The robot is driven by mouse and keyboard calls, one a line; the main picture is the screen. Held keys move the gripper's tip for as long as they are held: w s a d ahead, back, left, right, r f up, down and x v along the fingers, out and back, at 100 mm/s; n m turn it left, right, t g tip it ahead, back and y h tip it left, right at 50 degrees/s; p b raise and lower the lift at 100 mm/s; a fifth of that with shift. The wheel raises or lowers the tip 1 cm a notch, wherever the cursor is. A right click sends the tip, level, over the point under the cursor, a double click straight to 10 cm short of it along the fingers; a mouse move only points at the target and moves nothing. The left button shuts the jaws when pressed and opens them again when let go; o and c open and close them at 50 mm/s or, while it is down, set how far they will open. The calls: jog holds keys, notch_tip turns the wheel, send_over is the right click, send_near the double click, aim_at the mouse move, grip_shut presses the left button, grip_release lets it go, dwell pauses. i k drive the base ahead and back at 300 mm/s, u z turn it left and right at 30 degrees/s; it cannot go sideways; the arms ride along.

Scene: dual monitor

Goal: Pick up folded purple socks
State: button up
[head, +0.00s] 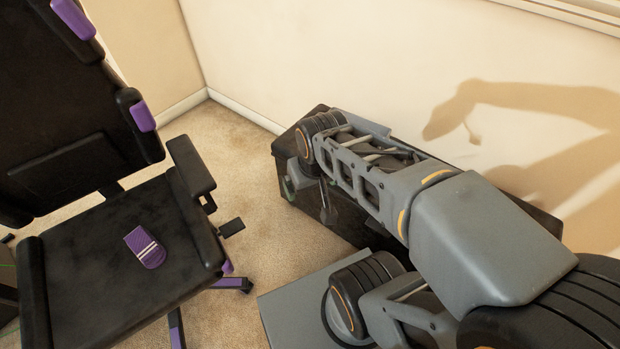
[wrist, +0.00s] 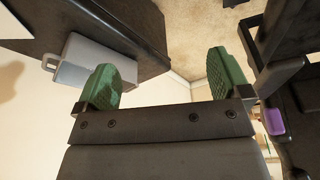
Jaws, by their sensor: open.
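The folded purple socks (head: 146,248), with pale stripes across them, lie on the black seat of the office chair (head: 105,285) in the head view. In the wrist view my gripper (wrist: 168,82) shows two green pads set wide apart with nothing between them. In the head view my arm reaches over the dark cabinet at the right, and the gripper end is mostly hidden by the arm, well to the right of the socks and apart from them. The socks do not show in the wrist view.
The chair has black armrests (head: 192,166) beside the seat and a tall backrest with purple accents. A dark low cabinet (head: 370,228) stands against the wall under my arm. A grey mug-like object (wrist: 92,62) shows on a dark surface in the wrist view. Carpet (head: 225,150) lies between chair and cabinet.

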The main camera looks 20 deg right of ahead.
aim_at(142, 243)
jog(key=k, duration=0.35)
jog(key=u, duration=0.6)
jog(key=i, duration=0.3)
jog(key=u, duration=3.05)
jog(key=i, duration=1.05)
jog(key=z, duration=2.45)
